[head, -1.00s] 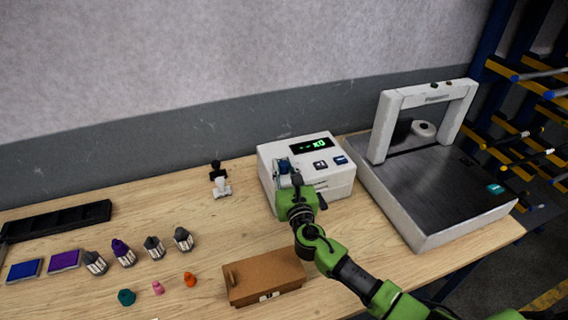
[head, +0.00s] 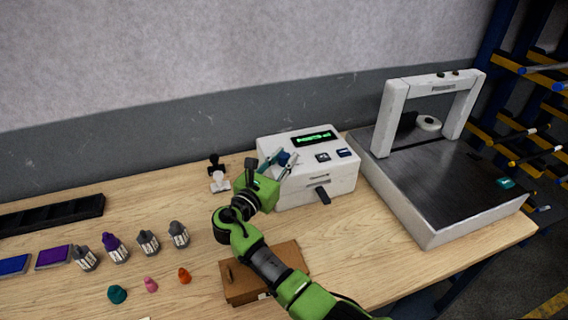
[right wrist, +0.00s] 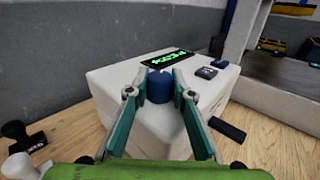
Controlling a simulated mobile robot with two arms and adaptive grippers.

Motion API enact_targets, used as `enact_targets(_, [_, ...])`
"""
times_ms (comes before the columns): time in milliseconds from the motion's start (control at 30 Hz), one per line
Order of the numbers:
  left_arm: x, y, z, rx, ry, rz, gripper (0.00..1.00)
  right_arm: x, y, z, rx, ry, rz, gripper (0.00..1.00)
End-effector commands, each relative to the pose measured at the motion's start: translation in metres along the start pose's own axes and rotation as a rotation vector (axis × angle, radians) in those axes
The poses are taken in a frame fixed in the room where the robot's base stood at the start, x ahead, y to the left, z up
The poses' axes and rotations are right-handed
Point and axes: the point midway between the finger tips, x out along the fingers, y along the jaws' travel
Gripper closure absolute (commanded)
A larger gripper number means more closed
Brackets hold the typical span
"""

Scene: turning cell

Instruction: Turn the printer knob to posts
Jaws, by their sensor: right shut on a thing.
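The white printer (head: 335,183) stands on the bench with a lit green display (head: 314,138) on top. Green characters fill the display, but I cannot read them surely. The blue printer knob (head: 284,158) is at the left of the top face. My right gripper (head: 281,161) is shut on the knob, one finger on each side. In the right wrist view the knob (right wrist: 159,87) sits between the teal fingers, and the display (right wrist: 167,59) is behind it. My left gripper is not in view.
Two buttons (head: 345,153) (head: 322,157) are right of the knob. A black part (head: 322,195) sticks out of the printer's front. A framed machine (head: 431,194) stands at right. A brown box (head: 240,284), stamps (head: 218,180) and several bottles (head: 178,233) are on the bench.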

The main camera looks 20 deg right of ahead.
Motion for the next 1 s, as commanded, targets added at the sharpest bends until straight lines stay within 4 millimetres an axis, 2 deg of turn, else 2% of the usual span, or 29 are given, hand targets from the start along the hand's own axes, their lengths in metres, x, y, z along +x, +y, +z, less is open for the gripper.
enact_targets(567, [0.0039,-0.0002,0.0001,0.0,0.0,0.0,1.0,0.0002,0.0003,-0.0003,0.001,0.001,-0.028,1.0])
enact_targets(600, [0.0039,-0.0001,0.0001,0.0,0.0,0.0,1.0,0.0002,0.0003,-0.0003,0.002,0.001,-0.027,0.68])
enact_targets(633, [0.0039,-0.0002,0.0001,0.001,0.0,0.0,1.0,0.0003,0.0003,-0.0003,0.001,0.0,-0.027,0.61])
enact_targets(1000, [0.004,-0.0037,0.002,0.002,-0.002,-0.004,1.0,0.0003,0.0003,0.0022,0.001,-0.001,-0.028,0.61])
